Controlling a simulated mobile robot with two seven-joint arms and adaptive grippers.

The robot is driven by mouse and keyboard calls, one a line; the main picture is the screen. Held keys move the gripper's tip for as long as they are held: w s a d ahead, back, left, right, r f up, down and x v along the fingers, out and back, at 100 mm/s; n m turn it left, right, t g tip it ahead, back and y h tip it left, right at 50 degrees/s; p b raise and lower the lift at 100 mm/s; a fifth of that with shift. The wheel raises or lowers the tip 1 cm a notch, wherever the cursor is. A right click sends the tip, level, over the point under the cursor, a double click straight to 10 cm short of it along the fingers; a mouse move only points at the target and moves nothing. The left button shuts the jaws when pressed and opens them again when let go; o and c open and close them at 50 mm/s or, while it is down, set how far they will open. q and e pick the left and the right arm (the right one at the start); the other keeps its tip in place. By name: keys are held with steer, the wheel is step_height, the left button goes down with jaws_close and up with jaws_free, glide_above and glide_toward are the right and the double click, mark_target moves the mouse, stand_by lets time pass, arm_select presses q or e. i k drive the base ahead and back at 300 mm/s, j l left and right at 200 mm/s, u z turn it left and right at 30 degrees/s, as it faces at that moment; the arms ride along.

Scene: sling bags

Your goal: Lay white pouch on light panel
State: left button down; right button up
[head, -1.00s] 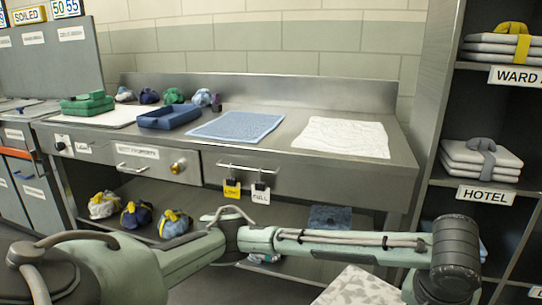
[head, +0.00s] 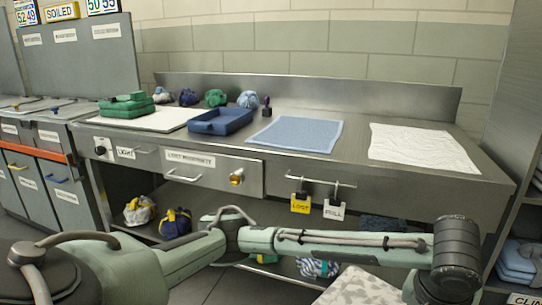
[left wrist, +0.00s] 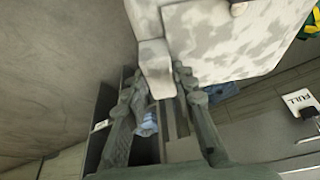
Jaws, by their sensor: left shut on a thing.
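The white pouch, pale with grey mottled patches, fills the top of the left wrist view (left wrist: 225,45). A narrow pale strap-like part of it lies between the fingertips of my left gripper (left wrist: 160,80), which is shut on it. The pouch also shows at the bottom edge of the head view (head: 362,288), low in front of the counter and partly cut off. The light panel (head: 172,122) is a flat white sheet at the left of the counter, above the LIGHT label. My right gripper is out of view.
On the counter (head: 270,165) are a blue tray (head: 221,121), a light blue mat (head: 296,134), a white cloth (head: 424,149) and several rolled bundles along the back. Tags (head: 334,208) hang from a front rail. Bins stand left; a shelf unit (head: 520,215) stands right.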

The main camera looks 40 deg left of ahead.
mark_target(165, 117)
steer(key=k+j, duration=0.1)
steer(key=j, duration=0.45)
steer(key=k+j+u, duration=0.1)
steer(key=j, duration=0.45)
steer(key=k+j, duration=0.15)
steer(key=j, duration=0.45)
steer(key=k+j+u, duration=0.1)
steer(key=j, duration=0.45)
steer(key=k+j, duration=0.1)
steer(key=j, duration=0.5)
